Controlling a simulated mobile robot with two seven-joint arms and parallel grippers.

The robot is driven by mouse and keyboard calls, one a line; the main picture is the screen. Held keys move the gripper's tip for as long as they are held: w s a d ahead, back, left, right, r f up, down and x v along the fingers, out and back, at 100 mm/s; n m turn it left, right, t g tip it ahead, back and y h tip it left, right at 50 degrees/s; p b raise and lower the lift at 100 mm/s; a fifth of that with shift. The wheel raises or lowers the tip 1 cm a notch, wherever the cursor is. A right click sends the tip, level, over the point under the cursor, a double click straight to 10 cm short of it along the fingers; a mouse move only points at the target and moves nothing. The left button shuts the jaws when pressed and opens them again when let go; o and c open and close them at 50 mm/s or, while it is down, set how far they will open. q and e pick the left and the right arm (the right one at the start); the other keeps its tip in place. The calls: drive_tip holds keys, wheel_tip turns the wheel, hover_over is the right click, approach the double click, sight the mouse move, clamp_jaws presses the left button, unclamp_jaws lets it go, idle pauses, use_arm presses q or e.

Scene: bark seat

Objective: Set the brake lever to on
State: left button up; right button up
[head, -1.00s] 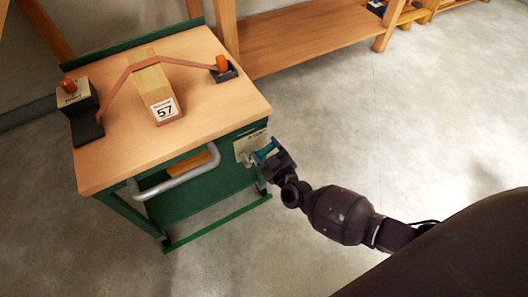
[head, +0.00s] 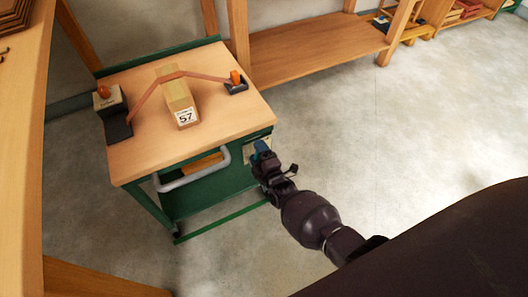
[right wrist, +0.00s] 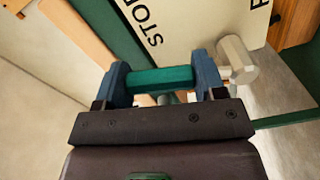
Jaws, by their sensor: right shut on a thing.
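The brake lever's green grip (right wrist: 160,79) lies crosswise between the blue fingertips of my right gripper (right wrist: 162,80) in the right wrist view. The gripper is shut on it. A pale plate (right wrist: 185,22) with partly visible black lettering and a grey round stub (right wrist: 237,62) lie just beyond. In the head view my right gripper (head: 262,152) is at the right side of the green cart (head: 215,187) and covers most of the lever and plate. The lever's setting cannot be read. My left gripper is not in view.
The cart's wooden top (head: 225,115) holds a wood block marked 57 (head: 181,101) under a brown strap, with dark end pieces. A grey handle (head: 190,179) sticks out in front. A wooden shelf (head: 315,50) stands behind. Bare floor lies to the right.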

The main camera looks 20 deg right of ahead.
drive_tip(key=shift+a+r+n, duration=0.1)
drive_tip(key=shift+a+n, duration=0.35)
drive_tip(key=shift+n, duration=0.25)
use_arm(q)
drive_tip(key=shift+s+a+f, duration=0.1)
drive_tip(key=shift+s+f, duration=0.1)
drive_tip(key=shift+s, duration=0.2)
use_arm(e)
drive_tip(key=shift+a+n, duration=0.4)
drive_tip(key=shift+n, duration=0.3)
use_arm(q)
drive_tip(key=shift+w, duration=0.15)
use_arm(e)
drive_tip(key=o, duration=1)
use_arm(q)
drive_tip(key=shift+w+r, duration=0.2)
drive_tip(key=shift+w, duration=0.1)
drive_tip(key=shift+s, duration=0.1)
use_arm(e)
drive_tip(key=shift+s, duration=0.1)
